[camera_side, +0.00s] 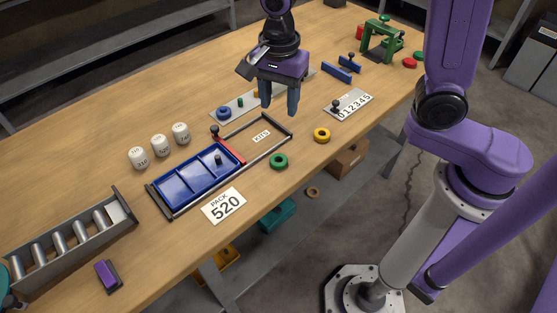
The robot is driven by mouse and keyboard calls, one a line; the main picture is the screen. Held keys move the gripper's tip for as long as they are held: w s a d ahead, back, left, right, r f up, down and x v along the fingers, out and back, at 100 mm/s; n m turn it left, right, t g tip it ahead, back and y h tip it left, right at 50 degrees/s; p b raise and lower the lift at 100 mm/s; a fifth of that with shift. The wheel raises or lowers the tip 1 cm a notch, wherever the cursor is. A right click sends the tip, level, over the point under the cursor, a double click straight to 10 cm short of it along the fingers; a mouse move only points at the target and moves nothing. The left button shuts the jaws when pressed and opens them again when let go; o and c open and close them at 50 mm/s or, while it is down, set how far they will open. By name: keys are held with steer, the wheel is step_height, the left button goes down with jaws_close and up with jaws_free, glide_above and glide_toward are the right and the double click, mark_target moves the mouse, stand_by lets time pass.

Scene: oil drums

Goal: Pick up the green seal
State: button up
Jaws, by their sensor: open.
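The green seal (279,161) is a small ring lying flat on the wooden table near its front edge, just right of the KITS frame. My gripper (279,108) hangs above the table, pointing down, with its two blue fingers apart and nothing visible between them. In the picture it is above the green seal and apart from it. A yellow ring (321,135) lies to the right of the green seal, and a blue ring (224,113) sits on a grey plate (239,101) behind.
A blue tray (197,182) with a metal frame and a PACK 520 card (224,205) lie left of the seal. White drums (160,145) stand farther left. A number plate (349,104) and a green press (383,42) are at right. Bare table surrounds the seal.

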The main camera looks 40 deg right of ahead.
mark_target(279, 155)
step_height(279, 155, down, 17)
steer(key=shift+r, duration=0.1)
stand_by(0.8)
steer(key=c, duration=0.7)
